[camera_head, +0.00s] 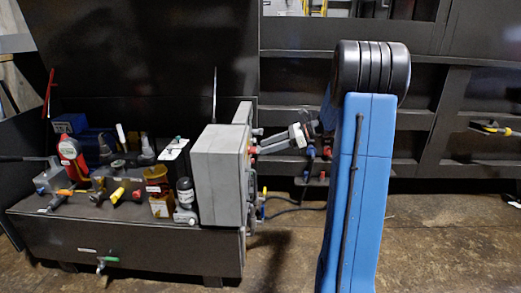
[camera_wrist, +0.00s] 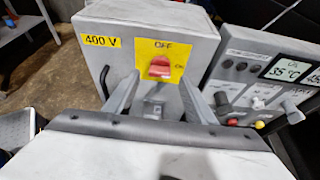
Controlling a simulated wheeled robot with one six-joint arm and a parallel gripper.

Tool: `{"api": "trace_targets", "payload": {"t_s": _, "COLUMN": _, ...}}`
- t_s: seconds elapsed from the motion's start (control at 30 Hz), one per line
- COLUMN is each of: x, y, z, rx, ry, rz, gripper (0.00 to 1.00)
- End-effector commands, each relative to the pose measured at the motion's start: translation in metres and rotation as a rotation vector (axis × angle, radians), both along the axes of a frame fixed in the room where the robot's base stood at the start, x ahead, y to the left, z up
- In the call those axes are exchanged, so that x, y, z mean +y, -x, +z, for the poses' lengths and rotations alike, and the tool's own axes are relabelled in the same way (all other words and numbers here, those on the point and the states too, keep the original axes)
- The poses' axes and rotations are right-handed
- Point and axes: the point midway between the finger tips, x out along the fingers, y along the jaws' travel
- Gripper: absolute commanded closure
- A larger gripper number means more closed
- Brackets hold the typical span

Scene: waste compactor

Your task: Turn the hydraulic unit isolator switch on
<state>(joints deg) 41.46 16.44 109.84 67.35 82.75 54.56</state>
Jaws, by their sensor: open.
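The isolator switch is a red knob (camera_wrist: 160,67) on a yellow plate (camera_wrist: 180,50) marked OFF above and ON at the right. The plate is on a grey box (camera_wrist: 108,62) with a yellow 400 V label. The knob's exact angle is hard to tell. In the head view the grey box (camera_head: 218,175) stands at the front right of the hydraulic unit, its switch face turned to the right. My gripper (camera_wrist: 160,84) is open and empty, facing the switch, with one finger on each side and below the knob in the wrist view. It also shows in the head view (camera_head: 258,142).
A control panel (camera_wrist: 258,85) with a lit display, knobs and buttons is right of the box. A black handle (camera_wrist: 104,82) projects at its left.

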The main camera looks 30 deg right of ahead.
Motion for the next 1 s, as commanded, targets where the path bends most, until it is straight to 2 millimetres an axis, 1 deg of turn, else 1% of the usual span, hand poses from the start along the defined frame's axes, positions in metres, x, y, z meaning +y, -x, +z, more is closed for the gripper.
{"api": "trace_targets", "payload": {"t_s": 0.03, "x": -0.009, "y": 0.006, "z": 0.004, "rx": -0.001, "ry": 0.001, "rz": -0.003, "gripper": 0.5}}
{"api": "trace_targets", "payload": {"t_s": 0.3, "x": -0.051, "y": 0.034, "z": 0.024, "rx": -0.001, "ry": 0.001, "rz": -0.003, "gripper": 0.5}}
{"api": "trace_targets", "payload": {"t_s": 0.5, "x": -0.079, "y": 0.053, "z": 0.039, "rx": 0.0, "ry": 0.0, "rz": -0.002, "gripper": 0.5}}
{"api": "trace_targets", "payload": {"t_s": 0.6, "x": -0.09, "y": 0.06, "z": 0.044, "rx": 0.0, "ry": 0.0, "rz": -0.002, "gripper": 0.5}}
{"api": "trace_targets", "payload": {"t_s": 0.8, "x": -0.102, "y": 0.068, "z": 0.05, "rx": 0.001, "ry": 0.001, "rz": 0.0, "gripper": 0.5}}
{"api": "trace_targets", "payload": {"t_s": 1.0, "x": -0.103, "y": 0.069, "z": 0.051, "rx": 0.001, "ry": -0.001, "rz": 0.001, "gripper": 0.5}}
